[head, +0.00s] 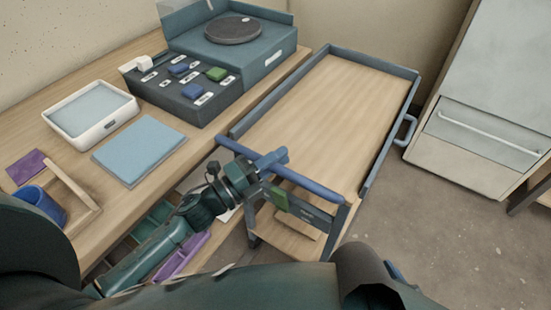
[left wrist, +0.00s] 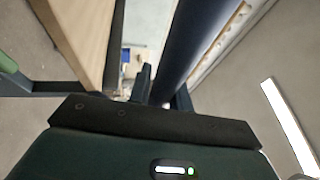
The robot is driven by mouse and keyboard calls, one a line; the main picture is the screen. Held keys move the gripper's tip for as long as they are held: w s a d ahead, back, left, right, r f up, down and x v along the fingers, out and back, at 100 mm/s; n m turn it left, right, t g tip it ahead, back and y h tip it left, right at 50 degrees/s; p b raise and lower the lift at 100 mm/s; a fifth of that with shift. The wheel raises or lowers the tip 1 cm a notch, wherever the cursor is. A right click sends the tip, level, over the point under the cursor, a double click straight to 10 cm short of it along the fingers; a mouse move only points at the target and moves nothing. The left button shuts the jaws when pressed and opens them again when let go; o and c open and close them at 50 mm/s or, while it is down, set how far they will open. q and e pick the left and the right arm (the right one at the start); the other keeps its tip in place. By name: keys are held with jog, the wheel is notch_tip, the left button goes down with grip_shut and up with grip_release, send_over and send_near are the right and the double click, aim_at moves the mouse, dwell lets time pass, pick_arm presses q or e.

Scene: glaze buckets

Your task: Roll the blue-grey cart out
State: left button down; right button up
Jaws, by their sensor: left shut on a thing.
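The blue-grey cart (head: 372,165) has a wooden top with a raised blue-grey rim and stands beside the wooden bench. A blue push handle (head: 312,188) runs across its near end. My left gripper (head: 268,167) is shut on this handle, and its fingers partly cover the bar. In the left wrist view, the dark bar of the handle (left wrist: 200,45) runs between the fingertips (left wrist: 163,92), with the wooden cart top (left wrist: 88,32) to its left. The cart's top is empty. My right gripper is not in view.
The bench (head: 150,172) on the left holds a white tray (head: 93,108), a blue pad (head: 139,151), a button box (head: 186,92) and a turntable unit (head: 232,45). A grey cabinet (head: 485,110) stands at the right. Bare floor (head: 425,225) lies between cart and cabinet.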

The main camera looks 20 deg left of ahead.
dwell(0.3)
pick_arm(q)
jog(key=c, duration=1.3)
grip_release()
jog(key=b+v, duration=0.2)
jog(key=v, duration=1.1)
jog(key=shift+s+f, duration=0.1)
